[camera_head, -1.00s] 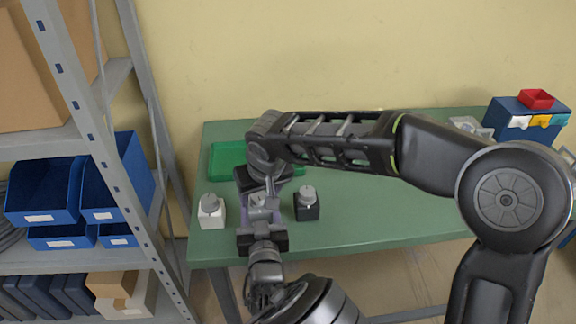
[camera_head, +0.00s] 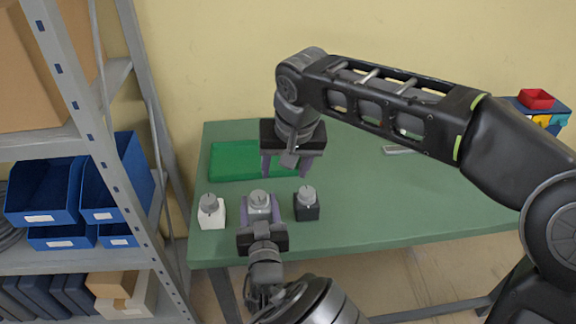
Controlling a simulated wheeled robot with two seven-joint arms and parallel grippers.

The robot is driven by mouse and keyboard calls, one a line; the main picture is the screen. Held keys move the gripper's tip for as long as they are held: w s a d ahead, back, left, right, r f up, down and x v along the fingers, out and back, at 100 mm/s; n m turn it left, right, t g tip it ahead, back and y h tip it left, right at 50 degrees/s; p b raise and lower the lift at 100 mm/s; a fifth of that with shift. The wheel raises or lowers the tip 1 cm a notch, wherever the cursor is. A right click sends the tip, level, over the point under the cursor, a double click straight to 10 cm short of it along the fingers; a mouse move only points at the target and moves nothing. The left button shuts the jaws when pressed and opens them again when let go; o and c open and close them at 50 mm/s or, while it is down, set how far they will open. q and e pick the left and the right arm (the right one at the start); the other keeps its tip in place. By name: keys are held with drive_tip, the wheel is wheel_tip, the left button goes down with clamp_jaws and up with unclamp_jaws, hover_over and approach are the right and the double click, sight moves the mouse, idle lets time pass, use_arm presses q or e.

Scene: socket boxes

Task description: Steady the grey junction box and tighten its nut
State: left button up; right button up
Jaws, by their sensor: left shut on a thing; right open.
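The grey junction box (camera_head: 261,212) stands on the green table between a white box and a black box, with a round grey nut (camera_head: 259,198) on its top. My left gripper (camera_head: 261,217) comes from the table's front edge and is shut on the grey box, one finger on each side. My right gripper (camera_head: 286,170) is open and empty, pointing down above the table, behind and slightly right of the grey box and clear of its nut. The lower part of the grey box is hidden by my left gripper.
A white box (camera_head: 211,213) stands left and a black box (camera_head: 307,207) right, each with a grey nut on top. A green tray (camera_head: 228,162) lies behind. Blue, red and yellow bins (camera_head: 537,99) stand far right. A shelf (camera_head: 130,180) stands left.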

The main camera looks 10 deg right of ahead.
drive_tip(key=shift+w+d+f+m, duration=0.1)
drive_tip(key=shift+w+d+m, duration=0.05)
drive_tip(key=shift+d+m, duration=0.2)
use_arm(q)
drive_tip(key=o, duration=1.6)
drive_tip(key=shift+o, duration=0.2)
drive_tip(key=shift+s, duration=0.1)
drive_tip(key=shift+s+b, duration=0.5)
drive_tip(key=shift+s, duration=3.35)
use_arm(e)
drive_tip(key=shift+f, duration=0.55)
